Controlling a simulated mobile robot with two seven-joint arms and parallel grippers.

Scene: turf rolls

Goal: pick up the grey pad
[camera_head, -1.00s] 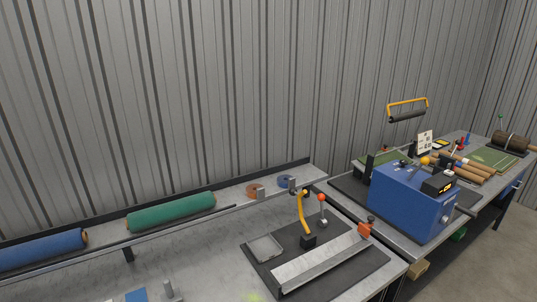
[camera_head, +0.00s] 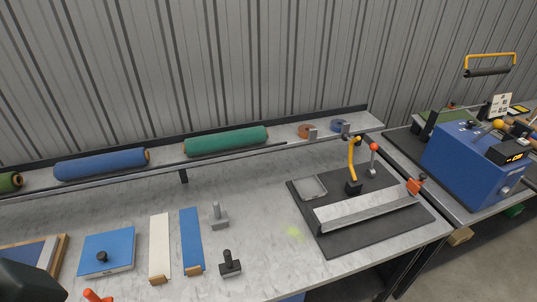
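No plain grey pad stands out clearly. A small grey square piece (camera_head: 313,187), tray-like with a raised rim, lies on the dark mat (camera_head: 340,237) of the cutting station. A framed piece with a blue face and a grey strip (camera_head: 46,254) is at the lower left, cut by the picture's edge and partly hidden by a dark rounded shape. I cannot tell whether either is the pad. Neither of my grippers is recognisable in view.
A blue block with a black knob (camera_head: 106,250), a white strip (camera_head: 159,247) and a blue strip (camera_head: 191,240) lie on the bench. Two small stamps (camera_head: 218,215) stand beside them. Blue (camera_head: 100,164) and green (camera_head: 226,141) rolls rest on the back shelf.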

